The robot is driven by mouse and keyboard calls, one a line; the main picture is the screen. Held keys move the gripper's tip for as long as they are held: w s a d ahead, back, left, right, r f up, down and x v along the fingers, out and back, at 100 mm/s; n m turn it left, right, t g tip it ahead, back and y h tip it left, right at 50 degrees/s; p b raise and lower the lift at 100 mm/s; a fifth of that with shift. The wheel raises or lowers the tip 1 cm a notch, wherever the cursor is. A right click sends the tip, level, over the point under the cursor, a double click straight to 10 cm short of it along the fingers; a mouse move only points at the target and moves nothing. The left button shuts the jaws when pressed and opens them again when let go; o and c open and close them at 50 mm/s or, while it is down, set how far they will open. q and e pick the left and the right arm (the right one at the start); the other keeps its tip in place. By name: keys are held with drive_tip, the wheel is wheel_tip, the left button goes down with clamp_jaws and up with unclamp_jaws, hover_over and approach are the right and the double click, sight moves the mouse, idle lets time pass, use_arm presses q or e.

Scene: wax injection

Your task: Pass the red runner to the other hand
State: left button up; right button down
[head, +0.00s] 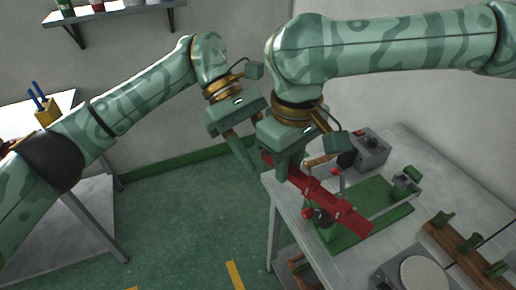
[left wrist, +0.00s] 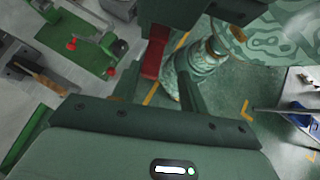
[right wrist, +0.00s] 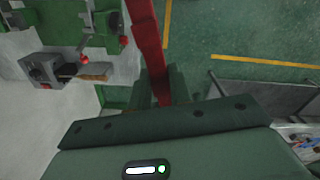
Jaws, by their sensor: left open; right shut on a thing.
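The red runner (head: 335,205) is a long red bar, held in the air and slanting down to the right above the table's near left edge. My right gripper (head: 282,165) is shut on it near its upper left end. The runner stretches away from the right fingers in the right wrist view (right wrist: 148,40). My left gripper (head: 246,152) is open, just left of the runner's upper end. In the left wrist view, the runner's short end (left wrist: 153,58) shows ahead of and between the open left fingers (left wrist: 158,88). Whether they touch it is unclear.
Under the runner, the table (head: 283,200) carries a green-based clamp fixture (head: 375,212) with red knobs. A grey box (head: 370,152) stands behind it. A wooden rack (head: 455,250) with green pegs is at the right. Open floor (head: 190,215) lies left of the table.

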use_arm(q)
drive_tip(key=shift+s+d+f, duration=0.15)
drive_tip(key=shift+f, duration=0.05)
clamp_jaws()
use_arm(e)
drive_tip(key=shift+w, duration=0.1)
drive_tip(key=c, duration=1.2)
unclamp_jaws()
drive_tip(key=shift+o, duration=0.2)
